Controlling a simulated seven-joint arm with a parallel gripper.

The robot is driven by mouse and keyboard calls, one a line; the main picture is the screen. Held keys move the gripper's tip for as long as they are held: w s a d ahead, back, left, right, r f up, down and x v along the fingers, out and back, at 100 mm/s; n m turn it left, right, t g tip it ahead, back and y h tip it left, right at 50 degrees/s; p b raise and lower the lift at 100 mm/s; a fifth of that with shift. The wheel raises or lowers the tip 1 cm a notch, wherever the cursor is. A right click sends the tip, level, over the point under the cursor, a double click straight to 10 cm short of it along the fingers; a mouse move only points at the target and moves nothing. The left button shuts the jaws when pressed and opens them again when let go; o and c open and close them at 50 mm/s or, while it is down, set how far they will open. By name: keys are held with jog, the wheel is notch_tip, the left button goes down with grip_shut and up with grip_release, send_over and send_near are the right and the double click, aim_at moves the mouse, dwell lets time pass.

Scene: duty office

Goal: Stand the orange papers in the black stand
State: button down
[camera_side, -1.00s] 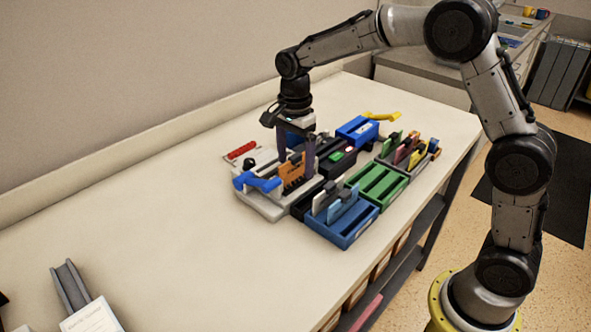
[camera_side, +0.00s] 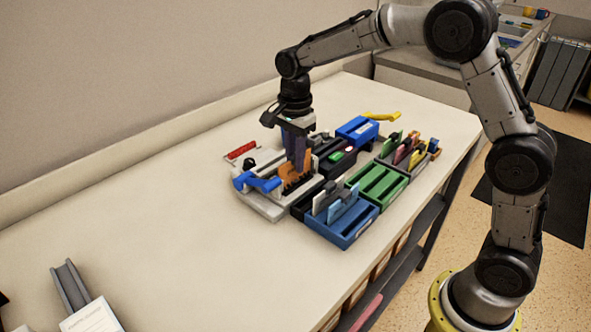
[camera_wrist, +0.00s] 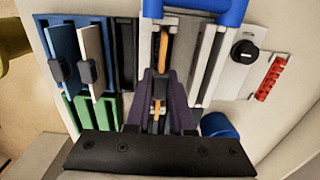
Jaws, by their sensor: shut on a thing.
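The orange papers (camera_side: 287,171) stand on edge in the grey-white machine (camera_side: 262,203) with the blue lever (camera_side: 258,183). In the wrist view the orange papers (camera_wrist: 163,48) show as a thin upright edge. My gripper (camera_side: 298,160) points down over the machine, its purple fingers shut on the papers. The fingers also show in the wrist view (camera_wrist: 159,92), one on each side of the orange edge. The black stand (camera_side: 306,204) lies beside the machine, between it and the blue tray; it also shows in the wrist view (camera_wrist: 126,48). Its inside is partly hidden.
A blue tray (camera_side: 343,238) holding clipped papers and a green slotted tray (camera_side: 383,190) stand to the right. Behind are another blue tray (camera_side: 356,132) and a tray of coloured cards (camera_side: 408,160). A red strip (camera_side: 240,151) lies left. The table's left front is mostly clear.

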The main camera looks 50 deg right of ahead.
jog(key=shift+r, duration=3.75)
jog(key=shift+r, duration=0.55)
jog(key=s+r, duration=0.4)
jog(key=s, duration=0.1)
jog(key=shift+s+d+f, duration=0.1)
jog(key=shift+f, duration=2.4)
jog(key=shift+s+d+f, duration=0.1)
jog(key=shift+s+f, duration=0.05)
jog(key=shift+f, duration=2.35)
jog(key=shift+s+d+f, duration=0.1)
jog(key=shift+f, duration=2.4)
